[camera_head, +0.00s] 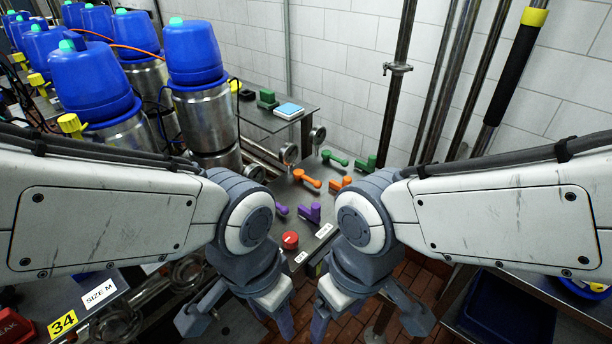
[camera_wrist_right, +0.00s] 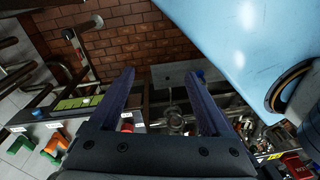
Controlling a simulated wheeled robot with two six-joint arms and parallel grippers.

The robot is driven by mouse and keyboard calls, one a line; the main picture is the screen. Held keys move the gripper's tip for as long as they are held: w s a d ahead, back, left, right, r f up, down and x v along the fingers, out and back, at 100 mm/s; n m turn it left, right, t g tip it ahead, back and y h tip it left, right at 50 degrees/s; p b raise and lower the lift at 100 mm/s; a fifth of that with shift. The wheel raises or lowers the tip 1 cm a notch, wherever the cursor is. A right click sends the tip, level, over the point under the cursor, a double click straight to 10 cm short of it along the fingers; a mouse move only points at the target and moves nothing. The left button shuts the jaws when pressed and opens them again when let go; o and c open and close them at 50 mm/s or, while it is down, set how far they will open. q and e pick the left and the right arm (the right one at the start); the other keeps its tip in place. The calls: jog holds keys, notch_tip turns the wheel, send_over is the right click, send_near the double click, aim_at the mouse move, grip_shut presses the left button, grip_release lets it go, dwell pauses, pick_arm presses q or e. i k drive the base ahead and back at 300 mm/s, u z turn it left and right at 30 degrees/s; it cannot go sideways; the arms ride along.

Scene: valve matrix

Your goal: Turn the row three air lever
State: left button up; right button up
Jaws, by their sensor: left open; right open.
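A grey panel carries paired levers: green levers (camera_head: 336,158) at the back, orange levers (camera_head: 307,179) in the middle and purple levers (camera_head: 310,212) nearer me. A red knob (camera_head: 290,240) sits at the near end. My left gripper (camera_head: 240,314) is open and empty, nearer me than the panel. My right gripper (camera_head: 368,312) is open and empty, to the right of the panel's near end.
Blue-topped steel canisters (camera_head: 191,52) stand at the back left. Vertical pipes (camera_head: 398,75) rise behind the panel. A side table with a blue block (camera_head: 288,110) is at the back. A dark blue bin (camera_head: 505,312) is at lower right. Brick floor (camera_head: 425,282) shows right of the panel.

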aim_at(300, 175)
jog(key=z, duration=0.25)
jog(key=k, duration=0.35)
jog(key=z, duration=1.15)
jog(key=i, duration=0.7)
jog(key=u, duration=1.1)
jog(key=i, duration=0.65)
jog(key=u, duration=0.75)
